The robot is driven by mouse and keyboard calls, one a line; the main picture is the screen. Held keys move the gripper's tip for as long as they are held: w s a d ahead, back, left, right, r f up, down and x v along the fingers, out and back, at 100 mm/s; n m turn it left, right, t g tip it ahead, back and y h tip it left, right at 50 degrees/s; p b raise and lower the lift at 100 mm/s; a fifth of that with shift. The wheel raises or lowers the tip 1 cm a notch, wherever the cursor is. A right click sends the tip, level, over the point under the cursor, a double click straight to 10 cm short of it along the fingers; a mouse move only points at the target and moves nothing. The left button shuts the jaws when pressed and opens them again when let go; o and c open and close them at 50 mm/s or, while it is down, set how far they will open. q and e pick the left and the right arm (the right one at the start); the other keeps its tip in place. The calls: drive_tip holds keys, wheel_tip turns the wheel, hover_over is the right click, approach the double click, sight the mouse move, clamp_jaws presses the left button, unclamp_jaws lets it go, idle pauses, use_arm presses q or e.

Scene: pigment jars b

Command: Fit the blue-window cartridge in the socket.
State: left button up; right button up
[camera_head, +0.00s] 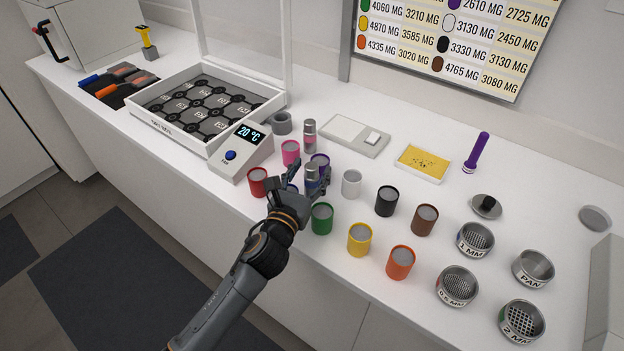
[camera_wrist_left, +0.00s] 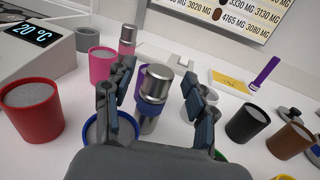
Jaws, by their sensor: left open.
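The blue-window cartridge (camera_head: 312,174) is a silver cylinder with a blue band, upright on the counter among the pigment jars; it also shows in the left wrist view (camera_wrist_left: 151,100). My left gripper (camera_head: 313,181) is open, with one finger on each side of the cartridge in the left wrist view. Contact cannot be told. A second silver cartridge (camera_head: 309,133) with a reddish band stands farther back. A grey ring-shaped holder (camera_head: 281,123), perhaps the socket, sits beside the temperature unit; it looks empty, but its inside is hard to see. My right gripper is not in view.
Jars crowd the left gripper: red (camera_head: 257,182), pink (camera_head: 290,152), green (camera_head: 321,219), white (camera_head: 351,184), plus a blue one (camera_wrist_left: 111,132) and a purple one. The temperature unit (camera_head: 241,150) stands left. Sieves and a pan (camera_head: 533,268) lie right.

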use_arm(q)
clamp_jaws()
drive_tip(key=shift+r, duration=0.1)
